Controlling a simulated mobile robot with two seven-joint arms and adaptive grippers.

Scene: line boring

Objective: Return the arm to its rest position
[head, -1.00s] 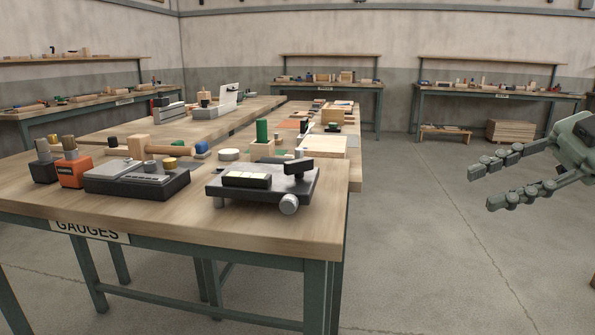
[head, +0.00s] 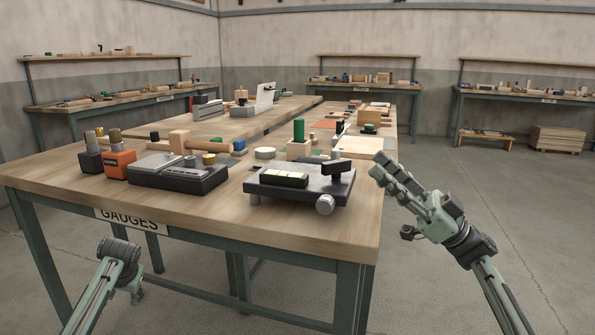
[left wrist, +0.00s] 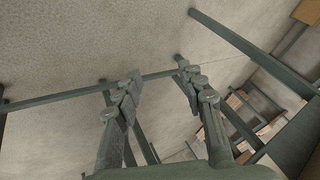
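My right gripper (head: 378,166) is in the head view, just off the right edge of the gauge table (head: 190,211). Its two jointed fingers point up and left, one partly behind the other, with a narrow gap and nothing between them. My left arm (head: 118,255) shows at the lower left, in front of the table and below its top; its fingers are hidden there. In the left wrist view my left gripper (left wrist: 158,82) has its two fingers apart and empty, with grey floor and green table framing beyond.
A black plate on feet (head: 300,187) stands near the table's right front corner, close to my right gripper. A dark grey device (head: 178,173) and an orange block (head: 119,164) are further left. Open floor (head: 530,230) lies right of the table.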

